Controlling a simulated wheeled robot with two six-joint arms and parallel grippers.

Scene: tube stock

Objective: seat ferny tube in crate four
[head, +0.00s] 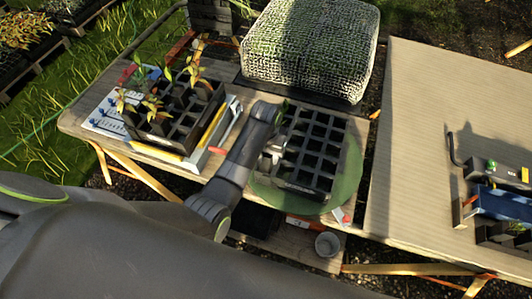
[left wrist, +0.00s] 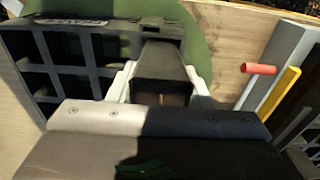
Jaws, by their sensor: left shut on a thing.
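My left gripper (head: 273,146) is at the left edge of a dark gridded crate (head: 305,187) in the head view. In the left wrist view my left gripper (left wrist: 160,88) is shut on a dark square tube (left wrist: 163,60), held between its pale fingers. A small bit of green (head: 283,106) shows by the gripper in the head view; I cannot tell whether it is the tube's fern. The crate's grid (left wrist: 52,72) lies left of the tube in the left wrist view. Its cells look empty. My right gripper is not in view.
The crate stands on a green round mat (head: 346,178) on a wooden bench. Left of it, another crate (head: 180,130) holds several tubes with yellowish plants. A mesh-covered block (head: 310,50) stands behind. A wide table (head: 430,120) is at right, mostly clear on its near-left side.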

